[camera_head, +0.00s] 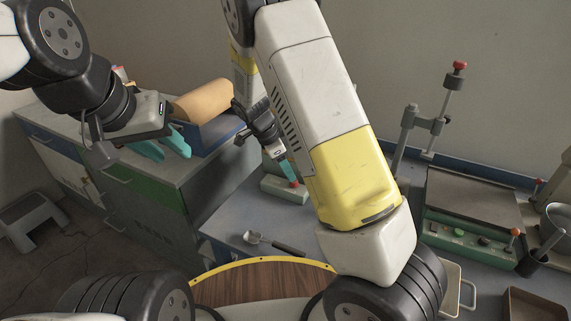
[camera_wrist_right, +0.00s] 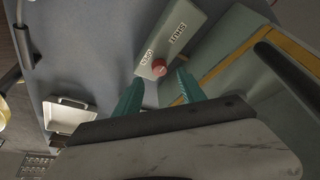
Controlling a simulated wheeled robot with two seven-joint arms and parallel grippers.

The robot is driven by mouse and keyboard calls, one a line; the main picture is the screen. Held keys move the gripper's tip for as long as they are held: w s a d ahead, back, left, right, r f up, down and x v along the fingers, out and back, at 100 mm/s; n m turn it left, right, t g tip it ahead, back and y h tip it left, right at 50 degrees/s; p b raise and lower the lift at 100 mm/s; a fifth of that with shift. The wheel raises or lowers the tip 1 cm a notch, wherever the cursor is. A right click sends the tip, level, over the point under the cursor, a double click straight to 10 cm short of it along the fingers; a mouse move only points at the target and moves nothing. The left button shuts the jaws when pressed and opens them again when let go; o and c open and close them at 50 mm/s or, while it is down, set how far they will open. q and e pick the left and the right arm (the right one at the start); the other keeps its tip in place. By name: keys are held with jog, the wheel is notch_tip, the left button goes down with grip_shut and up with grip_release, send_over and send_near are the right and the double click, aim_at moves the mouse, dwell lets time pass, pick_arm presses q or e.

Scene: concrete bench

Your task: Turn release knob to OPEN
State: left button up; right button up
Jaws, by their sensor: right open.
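The release knob (camera_wrist_right: 159,68) is a small red knob at one end of a grey-green block (camera_wrist_right: 183,27) labelled OPEN and SHUT. In the head view the knob (camera_head: 294,184) and block (camera_head: 283,190) sit on the bench, partly behind my right arm. My right gripper (camera_wrist_right: 160,80) is open, its teal fingertips on either side of the knob in the wrist view; I cannot tell if they touch it. In the head view my right gripper (camera_head: 289,174) is just above the knob. My left gripper (camera_head: 175,156) is open and empty over the left cabinet. The knob's pointing direction is unclear.
A spoon-like tool (camera_head: 270,243) lies on the bench in front of the block. A brown roll (camera_head: 202,99) rests on a blue holder at the left. A green-fronted press (camera_head: 470,215) with levers stands at the right. A small white tray (camera_wrist_right: 66,114) shows in the wrist view.

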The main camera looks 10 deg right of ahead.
aim_at(294, 183)
jog(key=shift+x, duration=2.4)
jog(key=shift+c, duration=0.4)
grip_shut()
